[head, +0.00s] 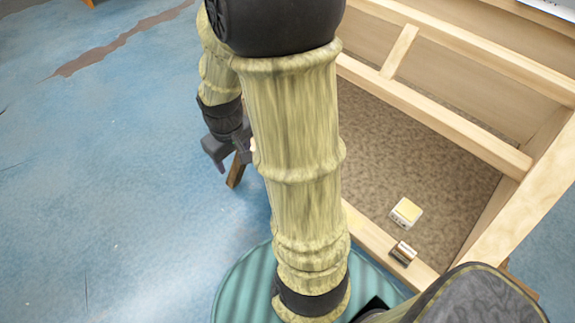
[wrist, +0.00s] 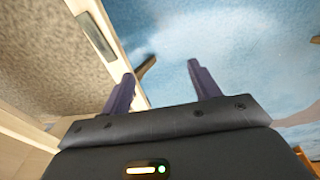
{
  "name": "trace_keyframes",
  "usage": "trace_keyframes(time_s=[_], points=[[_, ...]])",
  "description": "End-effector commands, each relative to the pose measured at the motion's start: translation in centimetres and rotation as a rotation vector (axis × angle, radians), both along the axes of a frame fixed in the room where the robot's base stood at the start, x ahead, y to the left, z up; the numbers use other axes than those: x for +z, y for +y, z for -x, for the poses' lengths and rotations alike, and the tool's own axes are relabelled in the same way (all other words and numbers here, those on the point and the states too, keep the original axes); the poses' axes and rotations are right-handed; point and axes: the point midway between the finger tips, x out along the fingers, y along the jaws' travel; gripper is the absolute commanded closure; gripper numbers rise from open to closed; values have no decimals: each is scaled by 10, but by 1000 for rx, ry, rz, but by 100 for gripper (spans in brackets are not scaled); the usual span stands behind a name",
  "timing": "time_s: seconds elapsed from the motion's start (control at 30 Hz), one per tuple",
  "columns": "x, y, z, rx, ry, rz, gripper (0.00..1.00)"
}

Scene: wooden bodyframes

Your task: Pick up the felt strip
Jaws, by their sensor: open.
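A flat grey-green strip with a pale edge, which looks like the felt strip (wrist: 97,36), lies on the wooden rail at the upper left of the wrist view. I cannot make it out in the head view, where my arm covers part of the frame. My gripper (wrist: 160,72) is open, with nothing between its fingers. In the wrist view the strip is beyond and left of the fingertips, apart from them. In the head view my gripper (head: 229,160) shows at the left of my arm, beside the frame.
The wooden bodyframe (head: 435,107) stands at the right with a brown speckled panel (head: 385,150) inside. A small cream-and-yellow block (head: 406,212) rests on the panel. A shiny metallic piece (head: 403,252) sits on the near rail. The blue floor (head: 110,190) at left is clear.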

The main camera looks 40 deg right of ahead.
Motion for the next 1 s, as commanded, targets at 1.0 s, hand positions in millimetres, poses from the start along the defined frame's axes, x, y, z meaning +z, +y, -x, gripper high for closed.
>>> trace_keyframes(time_s=[1.0], points=[[-41,-187,-28,97,128,-44,38]])
